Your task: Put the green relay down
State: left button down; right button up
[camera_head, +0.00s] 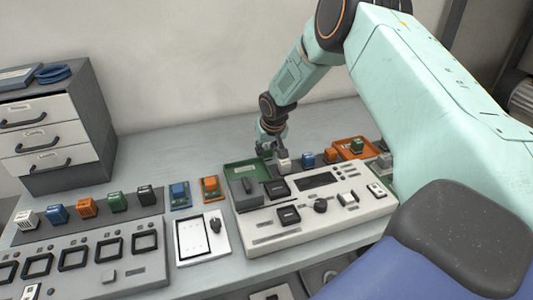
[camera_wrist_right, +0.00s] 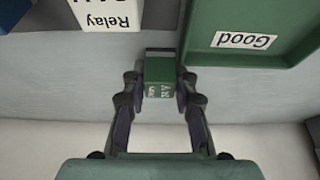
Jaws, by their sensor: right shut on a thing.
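My right gripper (camera_head: 268,148) reaches down at the back of the table, near the rear of the green tray (camera_head: 231,170). In the right wrist view, my right gripper (camera_wrist_right: 160,88) is shut on a green relay (camera_wrist_right: 159,72) with light lettering, one finger on each side. The green tray's wall (camera_wrist_right: 192,45), labelled "Good" inside, is close beside the relay in that view. The relay is outside the tray's rim there, over the grey table. In the head view the held relay is small and hard to separate from the gripper. My left gripper is not in view.
A grey test unit (camera_head: 345,211) stands in front of the trays, with a white relay (camera_head: 283,164) near my gripper. Several coloured relays line a rack at left. Open table (camera_head: 185,150) lies left of the green tray.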

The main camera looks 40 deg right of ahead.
aim_at(266, 147)
grip_shut()
jog(key=shift+r, duration=0.1)
jog(key=shift+r, duration=0.35)
notch_tip(266, 147, up, 8)
jog(key=shift+r+p, duration=0.25)
jog(key=shift+p, duration=0.25)
jog(key=shift+r, duration=0.3)
